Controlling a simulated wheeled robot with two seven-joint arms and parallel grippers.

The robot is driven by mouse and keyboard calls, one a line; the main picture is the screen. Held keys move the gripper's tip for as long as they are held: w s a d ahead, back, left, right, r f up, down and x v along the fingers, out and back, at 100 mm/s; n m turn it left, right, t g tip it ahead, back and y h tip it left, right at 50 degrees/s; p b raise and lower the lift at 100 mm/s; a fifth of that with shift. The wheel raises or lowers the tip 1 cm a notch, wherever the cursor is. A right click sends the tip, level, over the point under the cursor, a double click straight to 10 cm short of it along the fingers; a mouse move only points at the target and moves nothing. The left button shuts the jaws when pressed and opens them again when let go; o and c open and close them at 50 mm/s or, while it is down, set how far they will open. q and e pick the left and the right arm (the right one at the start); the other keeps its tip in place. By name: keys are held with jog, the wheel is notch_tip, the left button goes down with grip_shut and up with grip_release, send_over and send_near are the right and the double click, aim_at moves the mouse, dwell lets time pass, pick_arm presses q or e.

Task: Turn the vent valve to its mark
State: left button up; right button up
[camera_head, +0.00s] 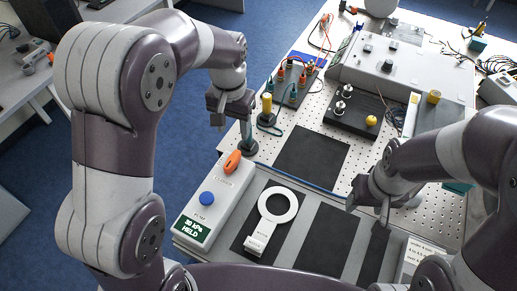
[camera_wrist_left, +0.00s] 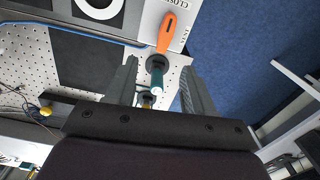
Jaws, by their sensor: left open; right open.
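The vent valve's orange handle (camera_head: 232,161) lies on the far end of the light grey box (camera_head: 213,205). In the left wrist view the orange handle (camera_wrist_left: 167,32) points toward a printed label (camera_wrist_left: 170,4) that seems to read "CLOSED". My left gripper (camera_head: 231,108) is open and empty above and beyond the handle, not touching it. In its wrist view a teal post (camera_wrist_left: 157,77) shows between the fingers (camera_wrist_left: 158,88); I cannot tell the height gap. My right gripper (camera_head: 369,207) is open and empty over the right part of the table. The valve's mark is too small to make out.
The box has a blue button (camera_head: 207,198) and a display (camera_head: 188,229) reading "30 kPa HELD". A white ring-shaped part (camera_head: 262,240) lies on a black mat. A yellow-topped post (camera_head: 267,113) and a cable-filled block (camera_head: 293,88) stand near the left gripper.

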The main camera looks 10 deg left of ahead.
aim_at(232, 159)
pick_arm(q)
jog(key=f, duration=0.1)
jog(key=s+a+f, duration=0.1)
jog(key=a+f, duration=0.1)
jog(key=shift+s+f, duration=0.2)
jog(key=shift+s, duration=0.2)
jog(key=f, duration=0.2)
jog(key=w+d+f+p, duration=0.1)
jog(key=f, duration=0.4)
jog(key=shift+w+d+f+p, duration=0.15)
jog(key=shift+f+p, duration=0.15)
jog(key=shift+f, duration=0.3)
jog(key=shift+s+a+f, duration=0.15)
jog(key=shift+s+a, duration=0.15)
jog(key=shift+a, duration=0.1)
jog(key=shift+w+d, duration=0.1)
jog(key=shift+d, duration=0.05)
jog(key=shift+c, duration=1.2)
jog(key=c, duration=0.6)
grip_shut()
pick_arm(e)
jog(key=shift+s+a+r, duration=0.15)
jog(key=shift+a+r, duration=0.15)
jog(key=shift+r, duration=0.2)
jog(key=shift+s+a+r, duration=0.15)
jog(key=shift+a+r, duration=0.1)
jog(key=shift+r, duration=0.2)
